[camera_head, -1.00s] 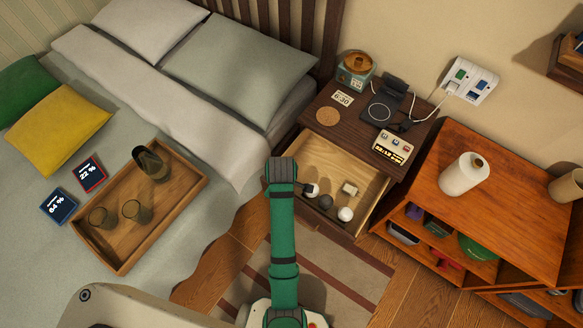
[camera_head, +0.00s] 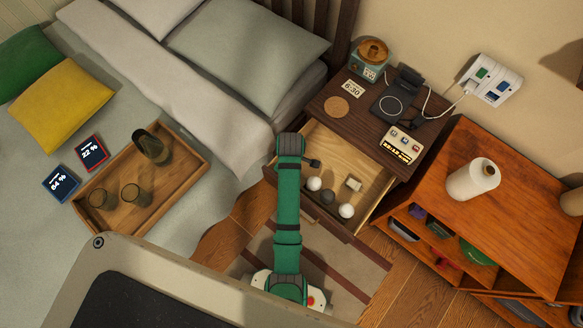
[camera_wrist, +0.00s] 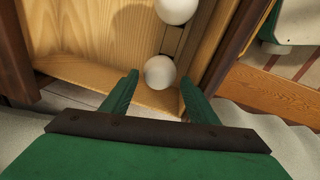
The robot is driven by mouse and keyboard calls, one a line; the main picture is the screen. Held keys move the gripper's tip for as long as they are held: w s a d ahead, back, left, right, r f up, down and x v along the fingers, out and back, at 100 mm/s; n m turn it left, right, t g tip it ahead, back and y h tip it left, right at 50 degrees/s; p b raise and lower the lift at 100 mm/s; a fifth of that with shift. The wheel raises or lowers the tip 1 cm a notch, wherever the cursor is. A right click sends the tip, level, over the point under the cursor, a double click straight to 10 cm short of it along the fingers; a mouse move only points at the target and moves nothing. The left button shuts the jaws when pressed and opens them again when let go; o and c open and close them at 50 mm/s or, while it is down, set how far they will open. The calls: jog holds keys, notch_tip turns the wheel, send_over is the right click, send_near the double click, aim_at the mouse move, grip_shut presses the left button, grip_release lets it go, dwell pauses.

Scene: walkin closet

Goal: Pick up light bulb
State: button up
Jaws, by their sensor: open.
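Two round white bulb-like objects lie in the open drawer, one on the left (camera_head: 314,184) and one nearer the front right (camera_head: 346,211). I cannot tell which is the light bulb, and no screw base shows. In the wrist view one white globe (camera_wrist: 159,72) sits between and just beyond the fingertips of my gripper (camera_wrist: 158,80), beside a pale wooden drawer wall. A second white globe (camera_wrist: 176,9) is farther off at the top edge. My gripper is open with its green fingers apart, holding nothing. In the head view my green arm hides most of it.
The nightstand (camera_head: 345,120) above carries a clock, coaster and charger. The bed is left, an orange-brown shelf (camera_head: 520,215) right.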

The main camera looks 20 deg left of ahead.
jog(key=shift+w+f, duration=0.2)
jog(key=shift+f, duration=0.9)
jog(key=shift+w+f, duration=0.15)
jog(key=shift+f, duration=0.95)
jog(key=c, duration=0.8)
